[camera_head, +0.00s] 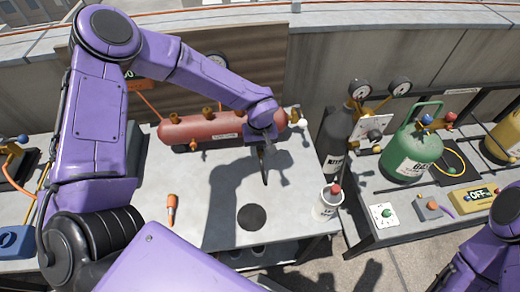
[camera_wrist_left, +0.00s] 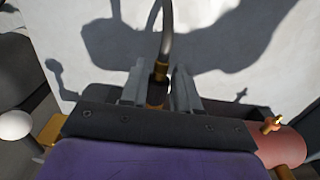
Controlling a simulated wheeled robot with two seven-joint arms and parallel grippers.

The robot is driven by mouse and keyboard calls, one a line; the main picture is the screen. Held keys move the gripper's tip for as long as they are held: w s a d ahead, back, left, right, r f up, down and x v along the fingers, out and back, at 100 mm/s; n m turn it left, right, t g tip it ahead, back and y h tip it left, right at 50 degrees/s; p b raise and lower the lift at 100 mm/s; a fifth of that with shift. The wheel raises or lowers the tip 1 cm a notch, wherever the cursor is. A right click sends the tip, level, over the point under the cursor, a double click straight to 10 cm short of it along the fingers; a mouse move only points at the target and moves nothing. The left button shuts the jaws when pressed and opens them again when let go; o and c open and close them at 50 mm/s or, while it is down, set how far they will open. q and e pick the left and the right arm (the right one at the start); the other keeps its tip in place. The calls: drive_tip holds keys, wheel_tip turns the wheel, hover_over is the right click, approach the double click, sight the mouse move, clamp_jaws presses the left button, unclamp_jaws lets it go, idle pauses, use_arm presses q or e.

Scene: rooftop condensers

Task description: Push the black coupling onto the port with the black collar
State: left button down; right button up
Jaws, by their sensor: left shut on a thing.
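My left gripper (camera_head: 262,136) is at the right part of the red tank (camera_head: 205,127) on the grey bench. It is shut on a hose coupling, from which a dark hose (camera_head: 264,166) hangs toward the bench. The tank carries several brass ports, one on top (camera_head: 207,111) and one in the wrist view (camera_wrist_left: 271,124). I cannot make out a black collar. My right gripper is out of view.
An orange-handled tool (camera_head: 171,209), a black disc (camera_head: 251,217) and a white bottle (camera_head: 327,203) are on the bench. A dark cylinder (camera_head: 336,137) stands right of it. A second bench holds a green cylinder (camera_head: 411,151). The bench front middle is mostly clear.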

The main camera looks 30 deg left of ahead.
use_arm(q)
drive_tip(key=shift+w+a+p, duration=0.3)
drive_tip(key=shift+w+p, duration=0.1)
idle(0.9)
drive_tip(key=c, duration=0.8)
unclamp_jaws()
drive_tip(key=shift+o, duration=0.2)
drive_tip(key=shift+s+d+p, duration=0.3)
drive_tip(key=shift+s+d, duration=0.5)
drive_tip(key=shift+s, duration=0.25)
drive_tip(key=shift+s+d+p, duration=0.15)
drive_tip(key=shift+s+d, duration=0.6)
drive_tip(key=shift+s, duration=0.25)
drive_tip(key=shift+s+d+p, duration=0.15)
drive_tip(key=shift+s+d, duration=0.6)
drive_tip(key=shift+s, duration=0.2)
